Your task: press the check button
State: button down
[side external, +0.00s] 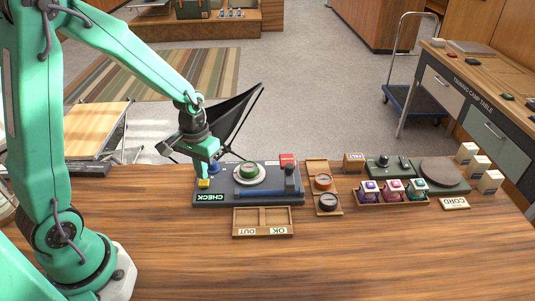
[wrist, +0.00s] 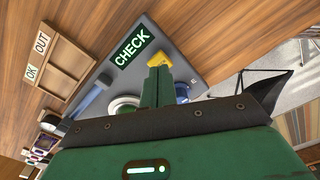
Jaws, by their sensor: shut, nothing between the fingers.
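The yellow button (side external: 204,184) sits at the left end of the dark device (side external: 225,183), beside a green-lit CHECK sign (side external: 213,197). My gripper (side external: 203,177) is shut and empty, pointing down, with its fingertips right at the button. In the wrist view the shut fingertips (wrist: 158,69) overlap the near side of the yellow button (wrist: 162,58) and hide part of it. I cannot tell whether they touch it or hover just above. The CHECK sign (wrist: 131,46) also shows there, glowing green.
The device also carries a green round piece on a white dial (side external: 249,171), a blue bar (side external: 262,192) and a red block (side external: 287,160). An OUT/OK tray (side external: 262,227) lies in front. A wooden holder (side external: 323,186) with round items stands right. The table's front is clear.

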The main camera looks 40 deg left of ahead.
aim_at(204, 182)
jog(key=shift+f, duration=0.25)
jog(key=shift+f, duration=1.15)
dwell(0.7)
jog(key=shift+r, duration=1.4)
jog(key=shift+r, duration=0.15)
jog(key=shift+r, duration=2.35)
jog(key=shift+r, duration=0.1)
